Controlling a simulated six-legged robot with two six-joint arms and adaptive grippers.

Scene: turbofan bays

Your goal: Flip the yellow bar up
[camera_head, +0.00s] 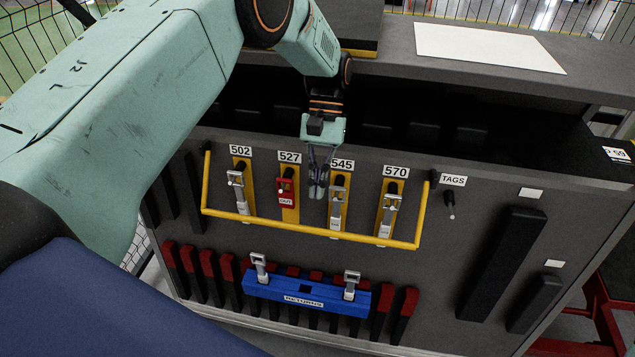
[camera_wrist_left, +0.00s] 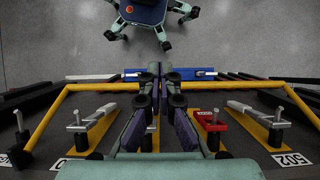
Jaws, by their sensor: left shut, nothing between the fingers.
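The yellow bar (camera_head: 310,231) is a U-shaped frame on the dark panel. Its side arms run down from pivots near the 502 and TAGS labels, and its crossbar lies low across the lower ends of the yellow tag plates. It also shows in the left wrist view (camera_wrist_left: 230,85), spanning left to right beyond the plates. My left gripper (camera_head: 318,190) is shut and empty, pointing down between the 527 and 545 plates, above the crossbar in the picture. In the wrist view its fingers (camera_wrist_left: 160,72) overlap the bar's middle; contact cannot be told. My right gripper is not in view.
Behind the bar, silver tags hang on 502 (camera_head: 236,190), 545 (camera_head: 337,204) and 570 (camera_head: 388,212); a red tag (camera_head: 285,192) hangs on 527. A blue RETURNS rail (camera_head: 262,291) sits below. A peg (camera_head: 450,205) stands under TAGS at right.

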